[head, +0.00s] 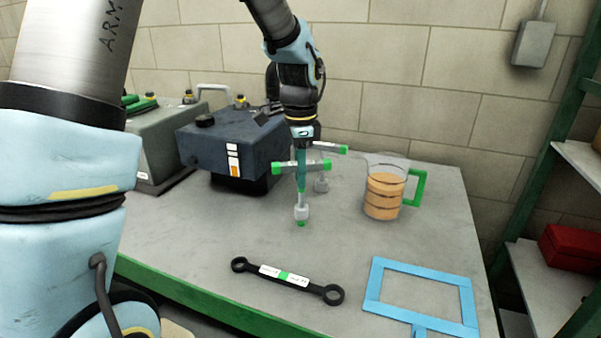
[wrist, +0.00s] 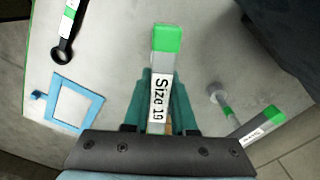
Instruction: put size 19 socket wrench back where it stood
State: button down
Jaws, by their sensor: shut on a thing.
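The size 19 socket wrench (head: 318,166) is a grey T-handle with green ends, its shaft pointing down to a pale socket with green below it. Its "Size 19" label (wrist: 159,98) faces the wrist camera. My gripper (head: 301,172) is shut on its crossbar from above, with teal fingers on both sides, also in the wrist view (wrist: 164,108). The wrench is upright over the bench; I cannot tell if its lower end touches the top. A second, similar T-handle wrench (head: 328,148) stands close behind it, and shows at right in the wrist view (wrist: 258,128).
A measuring jug (head: 385,193) with orange-brown liquid and green handle stands right of the wrenches. A dark blue machine (head: 225,150) stands at left. A black ring spanner (head: 310,286) and a blue frame (head: 376,278) lie in front. The grey bench (head: 225,232) is bare between them.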

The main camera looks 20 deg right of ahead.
jog(key=shift+f+b, duration=0.7)
jog(key=shift+f, duration=0.4)
jog(key=c, duration=0.7)
grip_release()
jog(key=shift+o, duration=0.5)
jog(key=o, duration=0.5)
jog(key=shift+r, duration=0.1)
notch_tip(320, 180, up, 9)
jog(key=p, duration=0.7)
jog(key=shift+p, duration=0.4)
